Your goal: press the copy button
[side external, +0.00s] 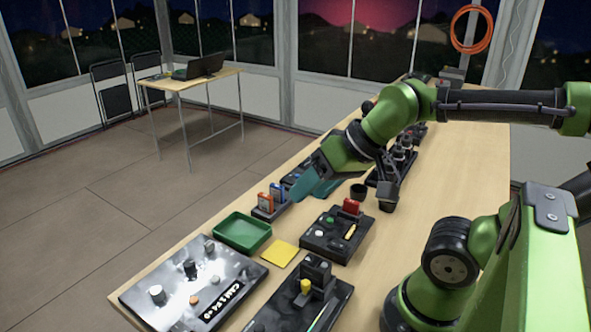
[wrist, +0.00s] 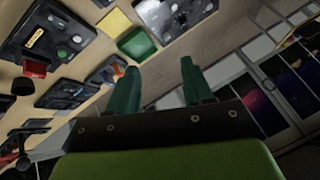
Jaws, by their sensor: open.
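A dark box (side external: 325,243) with a red block (side external: 351,206) at its back edge sits on the table, with a green button (side external: 330,218), pale buttons and a yellow-orange piece on top. The box also shows at the upper left of the wrist view (wrist: 50,25). No copy label is readable, so I cannot tell which button is the copy button. My gripper (side external: 313,187) has teal fingers and is open and empty; they also show in the wrist view (wrist: 159,66). It is above the table, behind and left of the box in the side view, apart from it.
A green tray (side external: 242,246) and a yellow pad (side external: 279,253) lie left of the box. A knobbed panel (side external: 160,318) and a dark device with a yellow knob (side external: 262,322) stand at the front. A rack with orange and blue pieces (side external: 270,197) is beneath my gripper's left side.

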